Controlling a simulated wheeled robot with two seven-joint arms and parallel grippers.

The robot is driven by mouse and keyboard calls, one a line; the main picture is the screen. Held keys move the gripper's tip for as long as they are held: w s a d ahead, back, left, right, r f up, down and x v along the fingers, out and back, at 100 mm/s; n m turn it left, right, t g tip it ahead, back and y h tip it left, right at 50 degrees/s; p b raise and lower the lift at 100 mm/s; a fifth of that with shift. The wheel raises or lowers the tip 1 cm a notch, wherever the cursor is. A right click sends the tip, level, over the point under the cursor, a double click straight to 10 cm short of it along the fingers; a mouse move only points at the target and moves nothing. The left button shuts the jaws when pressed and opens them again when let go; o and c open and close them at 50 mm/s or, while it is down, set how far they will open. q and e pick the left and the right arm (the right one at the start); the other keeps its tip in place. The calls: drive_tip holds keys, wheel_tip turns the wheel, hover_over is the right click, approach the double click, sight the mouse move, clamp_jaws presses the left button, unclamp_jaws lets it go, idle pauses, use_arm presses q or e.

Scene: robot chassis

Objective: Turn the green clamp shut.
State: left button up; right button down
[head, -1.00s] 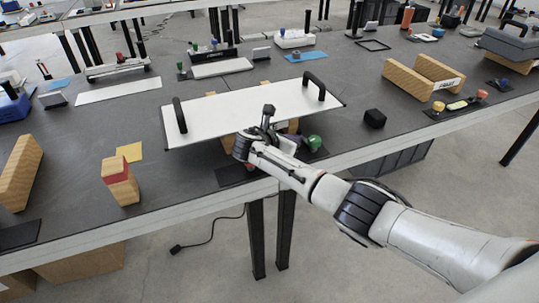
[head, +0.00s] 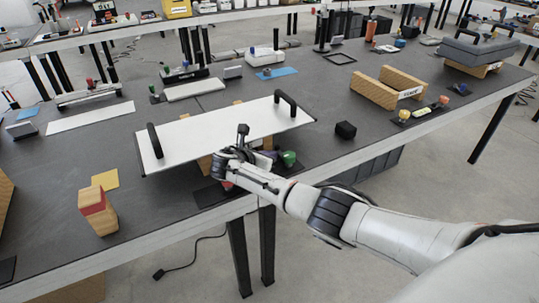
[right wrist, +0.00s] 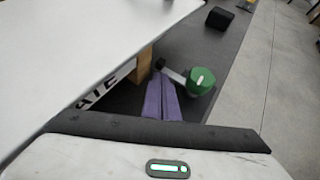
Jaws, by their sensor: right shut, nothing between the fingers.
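The green clamp (head: 288,158) stands at the front edge of the white plate, near the table's front edge. In the right wrist view its green knob (right wrist: 201,82) sits on a short metal arm that points left toward the plate. My right gripper (head: 268,156) is beside the clamp, on its left. Its two purple fingers (right wrist: 161,97) are together and empty, with the tips close to the metal arm; I cannot tell whether they touch it. The white plate (head: 205,130) with two black handles rests on wooden blocks. My left gripper is not in view.
A black cube (head: 345,130) stands right of the clamp. A red part (head: 227,186) shows beneath my right wrist. Wooden rails (head: 385,92) stand farther right.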

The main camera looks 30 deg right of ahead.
drive_tip(key=shift+s+a+p, duration=0.2)
drive_tip(key=shift+s+p, duration=0.55)
drive_tip(key=shift+p, duration=0.45)
drive_tip(key=p+v, duration=0.1)
drive_tip(key=v, duration=0.9)
drive_tip(key=shift+s+a, duration=0.1)
drive_tip(key=shift+a, duration=0.05)
